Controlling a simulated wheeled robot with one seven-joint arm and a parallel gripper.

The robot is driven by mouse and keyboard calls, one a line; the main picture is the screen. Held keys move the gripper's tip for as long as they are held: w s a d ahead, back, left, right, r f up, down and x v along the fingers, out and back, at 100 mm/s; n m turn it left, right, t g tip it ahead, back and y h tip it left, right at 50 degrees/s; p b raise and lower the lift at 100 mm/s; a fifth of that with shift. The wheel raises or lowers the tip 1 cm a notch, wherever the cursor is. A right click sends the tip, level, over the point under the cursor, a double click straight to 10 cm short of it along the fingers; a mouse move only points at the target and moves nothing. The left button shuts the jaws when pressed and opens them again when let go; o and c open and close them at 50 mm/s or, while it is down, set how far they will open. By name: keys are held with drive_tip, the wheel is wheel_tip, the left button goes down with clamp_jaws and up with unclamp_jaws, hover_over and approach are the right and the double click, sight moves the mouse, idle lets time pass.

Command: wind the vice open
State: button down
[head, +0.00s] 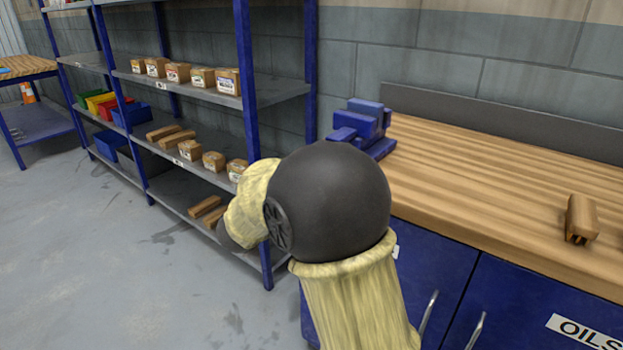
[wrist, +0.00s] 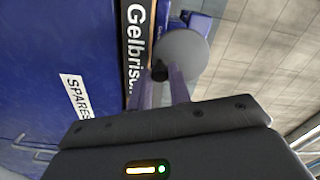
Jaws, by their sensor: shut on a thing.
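The blue vice (head: 372,122) stands on the left end of the wooden bench top in the head view. Part of its blue body (wrist: 198,22) shows at the top of the wrist view. In front of it is a round grey handwheel (wrist: 186,52) with a small dark knob (wrist: 159,72) at its edge. My gripper (wrist: 163,80) is shut on the knob, one finger on either side. In the head view my arm hides the gripper, the handwheel and the knob. How far the vice jaws stand apart cannot be told.
The wooden bench (head: 480,180) has a brown block (head: 581,219) at its right. Blue cabinets with handles are below. A shelf rack (head: 247,100) with cartons and bins stands at the left, close behind my arm. Grey floor (head: 90,260) is clear at the left.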

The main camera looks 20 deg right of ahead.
drive_tip(key=n+p, duration=0.3)
drive_tip(key=shift+s+d+r+p, duration=0.15)
drive_tip(key=shift+s+d+p, duration=0.05)
drive_tip(key=shift+s+p, duration=0.1)
drive_tip(key=shift+r, duration=0.1)
drive_tip(key=n+p, duration=0.2)
drive_tip(key=p, duration=0.1)
drive_tip(key=n+p, duration=0.1)
drive_tip(key=shift+s+d+r+p, duration=0.15)
drive_tip(key=shift+s+d+p, duration=0.1)
drive_tip(key=shift+s+p, duration=0.1)
idle(0.4)
